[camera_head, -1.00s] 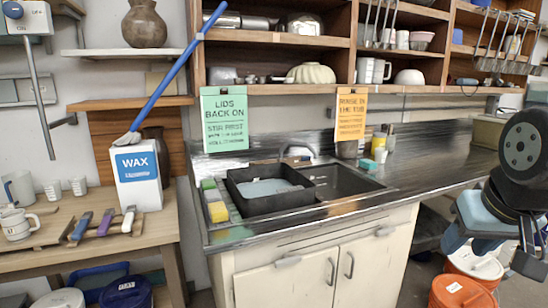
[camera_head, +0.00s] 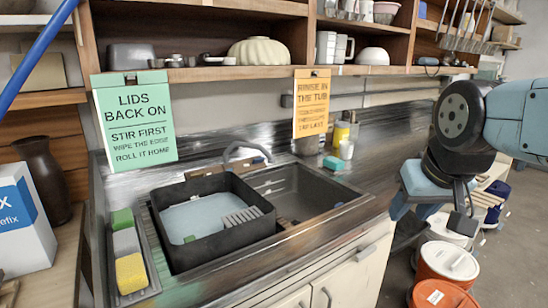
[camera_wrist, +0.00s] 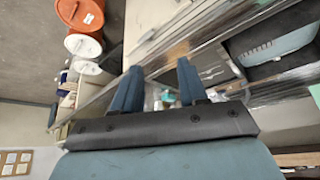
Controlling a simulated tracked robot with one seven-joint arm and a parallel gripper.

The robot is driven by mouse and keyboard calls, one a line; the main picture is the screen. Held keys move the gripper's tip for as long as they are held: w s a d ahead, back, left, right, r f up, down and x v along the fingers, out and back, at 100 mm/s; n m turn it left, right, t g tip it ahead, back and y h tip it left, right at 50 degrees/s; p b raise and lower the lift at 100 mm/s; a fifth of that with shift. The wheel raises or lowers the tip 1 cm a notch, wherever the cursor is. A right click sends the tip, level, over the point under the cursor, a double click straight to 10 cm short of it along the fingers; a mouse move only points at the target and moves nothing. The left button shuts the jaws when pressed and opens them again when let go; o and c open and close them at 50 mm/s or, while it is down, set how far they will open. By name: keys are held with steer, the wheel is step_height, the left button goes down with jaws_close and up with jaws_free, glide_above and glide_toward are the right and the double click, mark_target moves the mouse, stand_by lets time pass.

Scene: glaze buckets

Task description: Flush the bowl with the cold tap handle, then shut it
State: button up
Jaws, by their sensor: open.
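The grey curved tap (camera_head: 245,150) stands behind the sink in the head view. I cannot make out a separate cold handle or running water. A black square tub (camera_head: 215,240) sits over the left part of the sink with pale blue-grey liquid or lining and a ribbed piece inside. The dark sink basin (camera_head: 310,195) is open to its right. No separate bowl shows in the sink. My gripper (camera_head: 415,212) is right of the counter's front edge, apart from the tap. In the wrist view my gripper (camera_wrist: 160,75) has its blue fingers spread with nothing held between them.
A tray with sponges (camera_head: 130,272) lies left of the tub. Two signs, green (camera_head: 133,118) and orange (camera_head: 311,103), hang from the shelf above the sink. Bottles (camera_head: 342,137) stand behind the basin. Orange buckets (camera_head: 445,262) stand on the floor at right.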

steer(key=shift+w+d, duration=0.15)
steer(key=shift+w, duration=0.3)
